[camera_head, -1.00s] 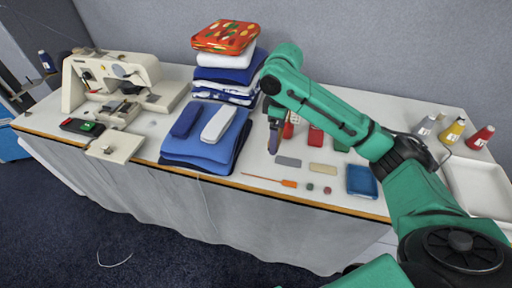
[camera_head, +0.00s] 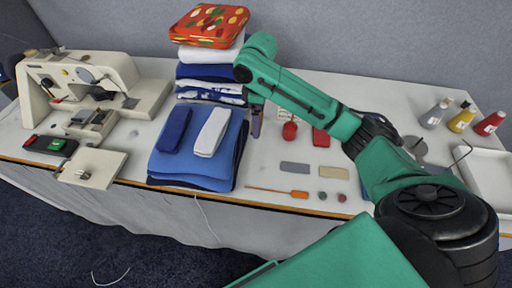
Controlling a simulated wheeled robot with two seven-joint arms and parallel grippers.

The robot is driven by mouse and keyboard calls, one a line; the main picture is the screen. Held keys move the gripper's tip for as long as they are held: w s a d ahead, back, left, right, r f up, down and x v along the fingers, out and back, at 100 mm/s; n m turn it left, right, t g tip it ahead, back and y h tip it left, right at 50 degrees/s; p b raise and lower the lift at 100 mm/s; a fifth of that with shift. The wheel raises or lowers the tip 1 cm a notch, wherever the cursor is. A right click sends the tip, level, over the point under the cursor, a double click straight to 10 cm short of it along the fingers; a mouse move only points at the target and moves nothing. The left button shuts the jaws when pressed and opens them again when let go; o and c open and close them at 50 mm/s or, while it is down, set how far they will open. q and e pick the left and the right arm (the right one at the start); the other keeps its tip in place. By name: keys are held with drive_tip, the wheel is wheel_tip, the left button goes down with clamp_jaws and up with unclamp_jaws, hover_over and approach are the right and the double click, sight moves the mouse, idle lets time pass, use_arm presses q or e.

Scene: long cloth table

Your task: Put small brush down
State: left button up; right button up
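The small brush (camera_head: 299,194), a thin stick with an orange handle, lies flat on the white table (camera_head: 215,194) close to its front edge. My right gripper (camera_head: 256,133) points down behind the brush, beside the right edge of the folded blue cloths. It is apart from the brush. Its fingers are seen side-on and small, so their opening does not show, and I see no object clearly in them. My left gripper is out of view.
A sewing machine (camera_head: 100,75) stands at left. A tall cloth stack (camera_head: 208,55) is behind. Grey and beige blocks (camera_head: 295,167) lie behind the brush. Bottles (camera_head: 462,117) and a white tray (camera_head: 488,178) are at right.

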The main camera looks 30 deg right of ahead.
hover_over(258, 153)
wheel_tip(258, 153, down, 6)
wheel_tip(258, 153, down, 7)
drive_tip(key=shift+f+p, duration=0.1)
drive_tip(key=shift+p, duration=0.3)
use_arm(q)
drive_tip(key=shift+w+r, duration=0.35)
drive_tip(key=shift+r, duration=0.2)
use_arm(e)
drive_tip(key=shift+f, duration=0.1)
drive_tip(key=o, duration=0.9)
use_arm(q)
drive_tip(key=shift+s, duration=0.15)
use_arm(e)
wheel_tip(258, 153, up, 12)
drive_tip(key=shift+r+b, duration=0.1)
drive_tip(key=shift+b, duration=0.25)
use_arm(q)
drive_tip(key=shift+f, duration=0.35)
